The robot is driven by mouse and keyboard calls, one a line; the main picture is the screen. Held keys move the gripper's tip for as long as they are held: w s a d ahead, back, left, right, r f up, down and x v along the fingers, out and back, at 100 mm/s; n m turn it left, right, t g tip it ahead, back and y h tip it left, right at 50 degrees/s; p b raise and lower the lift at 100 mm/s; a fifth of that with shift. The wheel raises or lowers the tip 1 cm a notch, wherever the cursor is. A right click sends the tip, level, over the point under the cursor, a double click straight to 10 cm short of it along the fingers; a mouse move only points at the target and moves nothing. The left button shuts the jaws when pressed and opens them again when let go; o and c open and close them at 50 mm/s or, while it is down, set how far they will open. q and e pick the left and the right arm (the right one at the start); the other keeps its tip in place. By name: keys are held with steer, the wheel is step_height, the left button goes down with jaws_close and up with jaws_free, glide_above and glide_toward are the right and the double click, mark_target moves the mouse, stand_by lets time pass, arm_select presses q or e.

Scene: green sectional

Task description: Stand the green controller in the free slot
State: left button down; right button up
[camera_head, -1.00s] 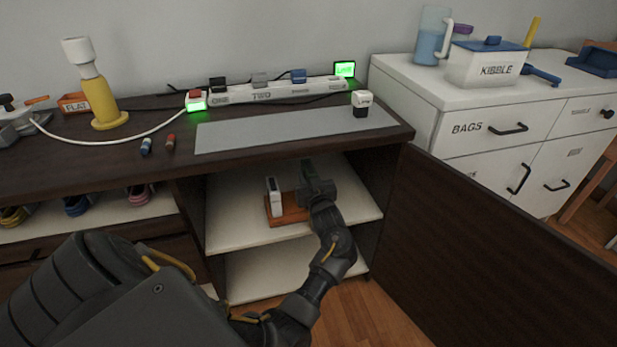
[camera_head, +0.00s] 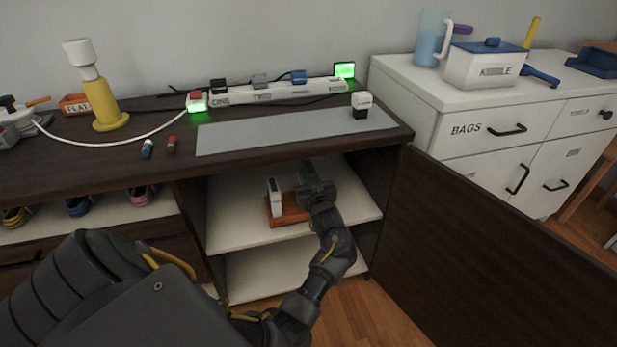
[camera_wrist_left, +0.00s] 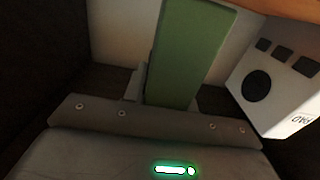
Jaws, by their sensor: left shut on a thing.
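The green controller (camera_wrist_left: 195,48) is held in my left gripper (camera_wrist_left: 172,95), shut on its near end in the left wrist view. In the head view, my left gripper (camera_head: 308,186) is inside the open cabinet, at the right end of the wooden stand (camera_head: 292,212). The gripper hides the controller there. A white controller (camera_head: 275,197) stands upright at the stand's left side; a white face with a dark disc and buttons (camera_wrist_left: 272,88) shows to the right in the wrist view. I cannot tell whether the green controller touches the stand. My right gripper is not in view.
The stand is on the cabinet's upper white shelf (camera_head: 235,215), under the dark counter (camera_head: 90,165). The open cabinet door (camera_head: 480,250) spreads to the right. The shelf is bare left of the stand. A power strip (camera_head: 270,93) lies on the counter.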

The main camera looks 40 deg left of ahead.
arm_select(q)
steer(key=shift+p, duration=0.35)
stand_by(0.6)
steer(key=shift+f+b, duration=1)
steer(key=shift+f, duration=0.6)
steer(key=shift+r, duration=0.15)
steer(key=shift+r+p, duration=1.25)
steer(key=shift+p, duration=0.2)
steer(key=shift+p, duration=0.65)
stand_by(1.0)
steer(key=shift+f+b, duration=0.9)
steer(key=shift+f, duration=0.55)
steer(key=c, duration=1)
jaws_free()
steer(key=shift+c, duration=0.2)
steer(key=shift+r, duration=0.1)
